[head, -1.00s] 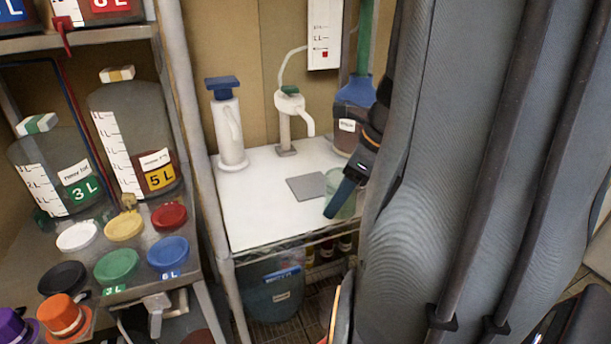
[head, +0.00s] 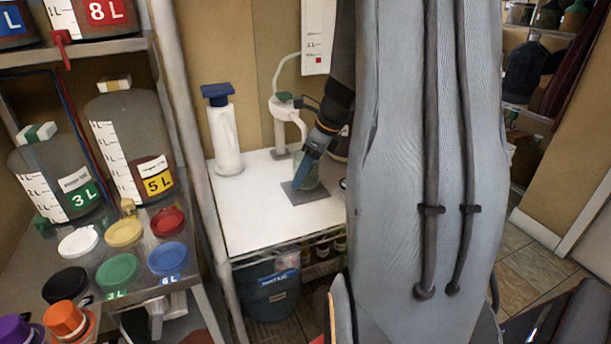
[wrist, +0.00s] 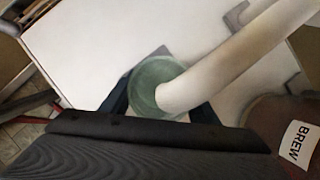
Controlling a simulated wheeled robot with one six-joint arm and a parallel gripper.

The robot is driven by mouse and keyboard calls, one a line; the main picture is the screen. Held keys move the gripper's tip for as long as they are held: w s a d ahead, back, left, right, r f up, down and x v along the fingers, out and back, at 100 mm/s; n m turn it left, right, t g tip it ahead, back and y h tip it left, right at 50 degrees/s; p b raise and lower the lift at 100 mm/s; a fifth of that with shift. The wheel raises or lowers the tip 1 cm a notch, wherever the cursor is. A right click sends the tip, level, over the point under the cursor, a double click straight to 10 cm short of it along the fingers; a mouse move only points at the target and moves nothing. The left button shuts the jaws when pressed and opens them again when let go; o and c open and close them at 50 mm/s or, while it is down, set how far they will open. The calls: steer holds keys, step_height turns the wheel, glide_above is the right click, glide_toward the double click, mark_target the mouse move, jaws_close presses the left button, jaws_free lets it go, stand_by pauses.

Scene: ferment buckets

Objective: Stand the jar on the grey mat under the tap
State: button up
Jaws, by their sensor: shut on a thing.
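The jar (head: 312,178) is green-tinted glass and looks upright over the grey mat (head: 306,197). I cannot tell whether its base touches the mat. My gripper (head: 305,172) is shut on the jar, with one blue finger on its near side. The white tap (head: 292,108) stands just behind, its spout ending above the jar. In the wrist view the jar's round opening (wrist: 146,78) lies between my fingers (wrist: 158,108), and the white spout (wrist: 215,75) crosses over its right part. Much of the mat is hidden there.
A white dispenser with a blue top (head: 222,130) stands left of the tap on the white table (head: 240,215). A dark vessel labelled BREW (wrist: 290,130) is close on the right in the wrist view. A shelf with bottles and coloured lids (head: 124,232) is at left. The table's front left is clear.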

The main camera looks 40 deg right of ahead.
steer(key=shift+f, duration=0.9)
steer(key=shift+f, duration=0.2)
steer(key=o, duration=1.2)
steer(key=shift+r, duration=0.1)
steer(key=b+v, duration=0.1)
steer(key=v, duration=1.1)
steer(key=shift+r, duration=0.15)
